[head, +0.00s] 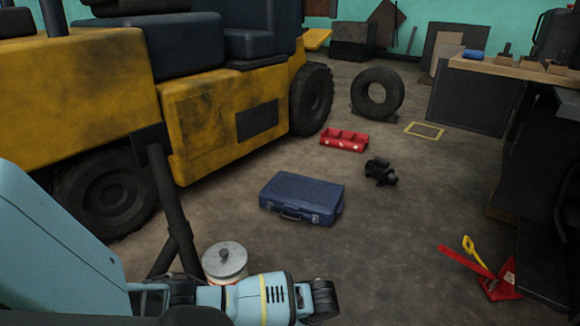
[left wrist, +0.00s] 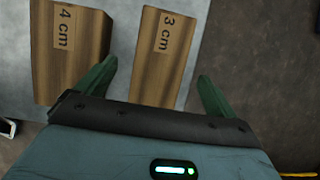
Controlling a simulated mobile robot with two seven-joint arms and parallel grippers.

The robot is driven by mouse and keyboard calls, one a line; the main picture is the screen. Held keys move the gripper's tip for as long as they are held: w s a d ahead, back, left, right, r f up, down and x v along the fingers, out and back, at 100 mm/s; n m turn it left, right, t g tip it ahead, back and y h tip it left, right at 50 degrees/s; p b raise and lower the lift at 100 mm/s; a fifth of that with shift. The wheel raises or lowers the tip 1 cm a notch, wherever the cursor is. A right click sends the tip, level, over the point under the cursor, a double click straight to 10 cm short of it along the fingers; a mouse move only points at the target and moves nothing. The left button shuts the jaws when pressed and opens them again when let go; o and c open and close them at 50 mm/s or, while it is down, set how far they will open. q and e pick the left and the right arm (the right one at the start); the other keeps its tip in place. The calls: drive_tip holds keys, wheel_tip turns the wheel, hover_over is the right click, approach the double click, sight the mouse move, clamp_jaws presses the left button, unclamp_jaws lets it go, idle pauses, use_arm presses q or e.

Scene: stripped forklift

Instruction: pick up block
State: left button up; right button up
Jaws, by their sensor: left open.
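In the left wrist view, a wooden block marked "3 cm" (left wrist: 160,72) lies on a light grey surface (left wrist: 125,30). A wider wooden block marked "4 cm" (left wrist: 68,65) lies to its left, with a gap between them. My left gripper (left wrist: 156,76) is open, its two green fingers on either side of the 3 cm block. The left finger is in the gap between the blocks. Gaps show on both sides of the 3 cm block, so nothing is gripped. The near end of the block is hidden by the gripper body. My right gripper is not in view.
The grey surface ends right of the 3 cm block, with darker floor (left wrist: 285,70) beyond. In the head view, a yellow forklift (head: 215,125), blue case (head: 302,195), red tray (head: 344,141), tyre (head: 397,90) and bench (head: 520,72) stand around open floor (head: 375,235).

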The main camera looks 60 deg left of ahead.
use_arm(q)
drive_tip(key=b+x, duration=0.2)
drive_tip(key=x, duration=0.2)
drive_tip(key=shift+d+f, duration=0.1)
drive_tip(key=shift+f, duration=0.25)
drive_tip(key=shift+r, duration=0.1)
drive_tip(key=shift+c, duration=0.2)
drive_tip(key=shift+c, duration=1.1)
drive_tip(key=c, duration=0.7)
drive_tip(key=shift+c, duration=1)
